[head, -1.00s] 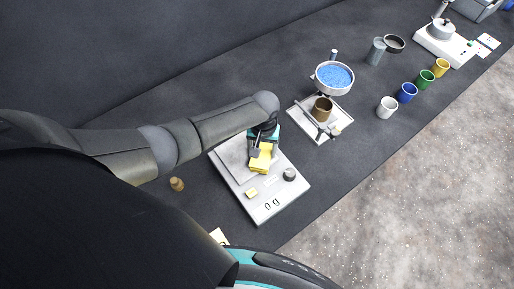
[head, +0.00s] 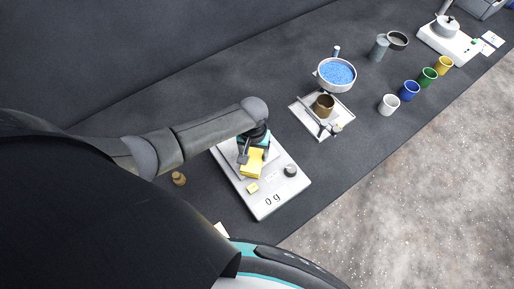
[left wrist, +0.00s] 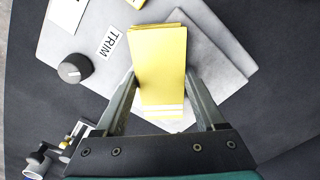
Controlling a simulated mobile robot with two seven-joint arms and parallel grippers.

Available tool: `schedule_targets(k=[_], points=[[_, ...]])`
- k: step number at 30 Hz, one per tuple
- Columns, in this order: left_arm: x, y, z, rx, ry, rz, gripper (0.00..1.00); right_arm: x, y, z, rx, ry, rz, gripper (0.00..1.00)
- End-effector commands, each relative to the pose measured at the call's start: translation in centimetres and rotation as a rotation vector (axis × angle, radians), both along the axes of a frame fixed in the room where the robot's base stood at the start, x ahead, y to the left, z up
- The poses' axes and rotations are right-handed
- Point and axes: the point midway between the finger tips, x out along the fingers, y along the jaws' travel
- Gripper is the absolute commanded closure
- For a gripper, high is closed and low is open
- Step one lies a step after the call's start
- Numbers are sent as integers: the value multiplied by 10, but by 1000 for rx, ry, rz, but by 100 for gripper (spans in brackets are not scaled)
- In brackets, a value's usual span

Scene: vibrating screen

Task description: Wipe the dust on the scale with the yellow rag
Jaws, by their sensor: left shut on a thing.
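The scale (head: 268,206) is a light grey box with a square weighing plate, a dark knob (head: 291,170) and a display reading 0 g. My left gripper (head: 247,160) is over the weighing plate and shut on the yellow rag (head: 252,169). In the left wrist view the yellow rag (left wrist: 160,62) is folded and sits between the two fingers, over the plate (left wrist: 215,50). I cannot tell whether the rag touches the plate. Grey patches show on the plate, but dust cannot be made out clearly. My right gripper is not in view.
A small brown weight (head: 179,179) stands left of the scale. Beyond it are a white stand (head: 310,122) with a brown cup (head: 324,105), a sieve of blue grains (head: 337,74) and several coloured cups (head: 410,90). The table edge runs close in front of the scale.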

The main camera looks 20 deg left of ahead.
Motion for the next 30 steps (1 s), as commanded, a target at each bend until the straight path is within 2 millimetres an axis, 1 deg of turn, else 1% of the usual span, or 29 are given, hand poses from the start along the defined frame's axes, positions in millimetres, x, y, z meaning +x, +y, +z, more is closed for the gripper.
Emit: schedule_targets(k=[1,8,11,21,25,30], points=[[-3,2,-2,5,6,-1,73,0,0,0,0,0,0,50],[-4,3,-2,7,9,-2,73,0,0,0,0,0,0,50],[-4,3,5,6,8,-2,73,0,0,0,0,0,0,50],[-2,2,40,4,4,-2,73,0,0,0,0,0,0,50],[-2,2,47,4,4,-2,73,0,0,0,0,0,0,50],[-2,2,49,4,5,-1,73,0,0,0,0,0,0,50]])
